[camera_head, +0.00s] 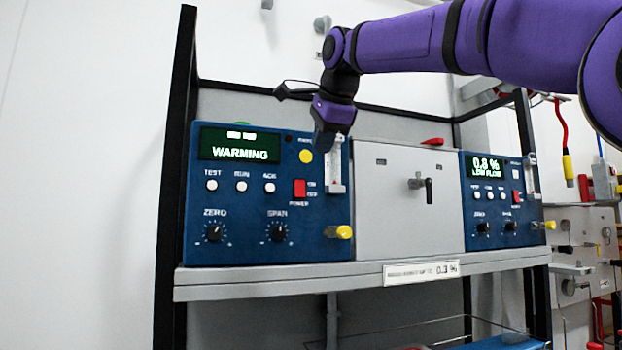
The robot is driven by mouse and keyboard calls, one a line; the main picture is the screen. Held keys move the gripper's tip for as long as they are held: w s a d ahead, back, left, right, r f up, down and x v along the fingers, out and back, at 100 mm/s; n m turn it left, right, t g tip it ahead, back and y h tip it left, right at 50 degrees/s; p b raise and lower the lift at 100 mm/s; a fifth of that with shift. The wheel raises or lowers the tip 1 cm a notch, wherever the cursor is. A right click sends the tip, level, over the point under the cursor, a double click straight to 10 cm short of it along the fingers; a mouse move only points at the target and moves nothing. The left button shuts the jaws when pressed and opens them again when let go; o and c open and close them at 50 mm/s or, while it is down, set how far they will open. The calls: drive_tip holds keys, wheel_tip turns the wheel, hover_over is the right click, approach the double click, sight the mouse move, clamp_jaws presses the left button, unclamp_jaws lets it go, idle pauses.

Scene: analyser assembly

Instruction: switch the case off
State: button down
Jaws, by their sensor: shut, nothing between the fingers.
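The left blue analyser case (265,205) stands on the shelf, with a lit green display (238,146) reading WARMING. Its red power switch (299,188) sits right of the buttons, beside ON and OFF marks; its position is too small to tell. The right blue analyser case (509,225) has a lit display reading 0.8 % LOW FLOW and a small red switch (516,197). My gripper (323,146) is shut and empty, pointing down by the left case's upper right, above and right of its red switch. It hides part of the panel there.
A grey cabinet with a black handle (428,190) stands between the cases, and a red piece (432,141) lies on top. Yellow-tipped fittings (344,232) stick out from the case fronts. The grey shelf (280,282) has a label on its edge. Black posts flank it.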

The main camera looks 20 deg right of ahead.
approach(302, 194)
drive_tip(key=w+f, duration=0.2)
drive_tip(key=f, duration=0.1)
drive_tip(key=w+f, duration=0.1)
drive_tip(key=f, duration=0.1)
drive_tip(key=shift+f, duration=0.2)
drive_tip(key=shift+w, duration=0.75)
drive_tip(key=shift+w+f, duration=0.15)
drive_tip(key=shift+r, duration=0.9)
